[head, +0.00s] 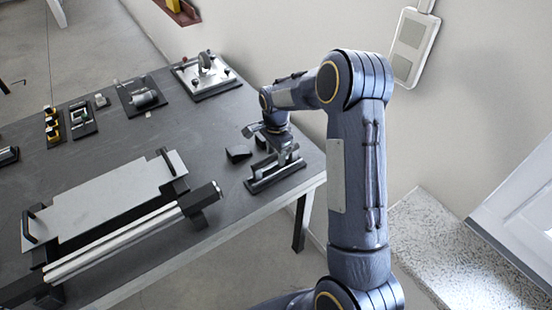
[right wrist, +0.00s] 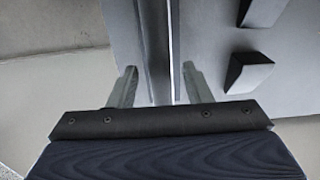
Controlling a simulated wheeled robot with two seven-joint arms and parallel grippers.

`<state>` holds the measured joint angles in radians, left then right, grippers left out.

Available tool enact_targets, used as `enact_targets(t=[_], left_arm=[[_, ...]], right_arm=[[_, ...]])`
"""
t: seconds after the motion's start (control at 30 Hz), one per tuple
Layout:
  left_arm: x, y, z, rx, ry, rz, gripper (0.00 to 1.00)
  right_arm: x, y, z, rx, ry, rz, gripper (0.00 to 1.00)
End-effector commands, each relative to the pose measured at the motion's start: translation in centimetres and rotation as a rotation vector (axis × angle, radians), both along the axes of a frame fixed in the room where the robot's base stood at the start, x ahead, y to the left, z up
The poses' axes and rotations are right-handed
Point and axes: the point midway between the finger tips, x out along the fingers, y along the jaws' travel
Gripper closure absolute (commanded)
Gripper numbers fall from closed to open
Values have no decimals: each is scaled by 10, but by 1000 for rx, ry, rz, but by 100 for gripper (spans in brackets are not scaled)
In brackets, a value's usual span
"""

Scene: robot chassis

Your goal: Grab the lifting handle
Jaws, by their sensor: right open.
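My right gripper (head: 281,152) is open and points down over a low dark fixture (head: 275,178) with a long black base at the table's right end. This fixture may be the lifting handle; the gripper partly hides its upper part. In the right wrist view, the two fingers of my right gripper (right wrist: 159,80) stand apart on either side of a narrow upright dark bar with a bright edge (right wrist: 155,45). I cannot tell whether either finger touches it. A grey plate (head: 105,200) with a black handle at each end lies at the table's front left. My left gripper is not in view.
Black wedge blocks (head: 238,153) stand just left of the right gripper; one shows in the right wrist view (right wrist: 248,70). Several small fixtures line the back of the dark table (head: 190,130). A wall (head: 285,35) rises behind it. The table's middle is clear.

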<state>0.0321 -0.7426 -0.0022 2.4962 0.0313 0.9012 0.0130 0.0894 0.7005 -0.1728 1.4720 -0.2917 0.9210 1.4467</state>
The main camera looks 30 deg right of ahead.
Motion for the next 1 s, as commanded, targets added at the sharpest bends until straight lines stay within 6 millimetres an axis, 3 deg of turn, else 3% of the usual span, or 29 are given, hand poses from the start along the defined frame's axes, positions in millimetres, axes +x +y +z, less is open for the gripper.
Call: enact_targets(t=[0.13, 0.4, 0.73, 1.0], left_arm=[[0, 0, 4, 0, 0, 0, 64], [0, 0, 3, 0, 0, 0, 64], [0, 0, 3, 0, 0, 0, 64], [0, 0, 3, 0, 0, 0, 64]], right_arm=[[0, 0, -15, 1, 0, 0, 55], [0, 0, -18, 0, -2, 1, 56], [0, 0, -18, 0, -2, 1, 100], [1, 0, -17, 0, -4, 1, 100]])
